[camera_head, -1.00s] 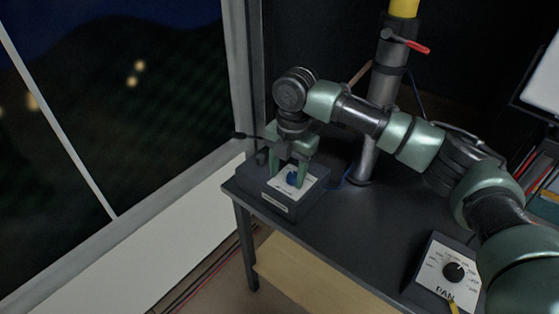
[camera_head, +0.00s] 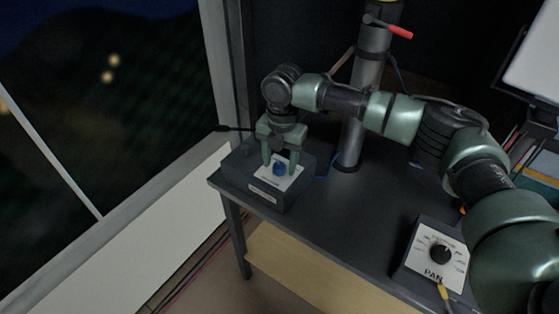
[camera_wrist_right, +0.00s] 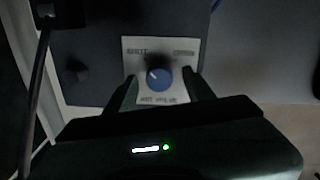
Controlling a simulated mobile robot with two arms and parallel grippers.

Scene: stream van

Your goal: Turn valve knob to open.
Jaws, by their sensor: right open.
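The blue valve knob (camera_head: 279,169) sits on a white label plate (camera_head: 287,181) on top of a dark box (camera_head: 250,186) at the desk's left end. In the right wrist view the round knob (camera_wrist_right: 158,77) has a small white mark at its left side, and the plate (camera_wrist_right: 183,50) carries words at its upper corners. My right gripper (camera_head: 280,169) points down over the box, open, with one finger on each side of the knob. I cannot tell if the fingers touch it. My left gripper is not in view.
A second control box with a black dial marked PAN (camera_head: 441,254) stands on the desk's right. A metal column with a red lever (camera_head: 388,27) rises behind the box. The dark desk top (camera_head: 350,215) between the boxes is clear. A window (camera_head: 100,120) is on the left.

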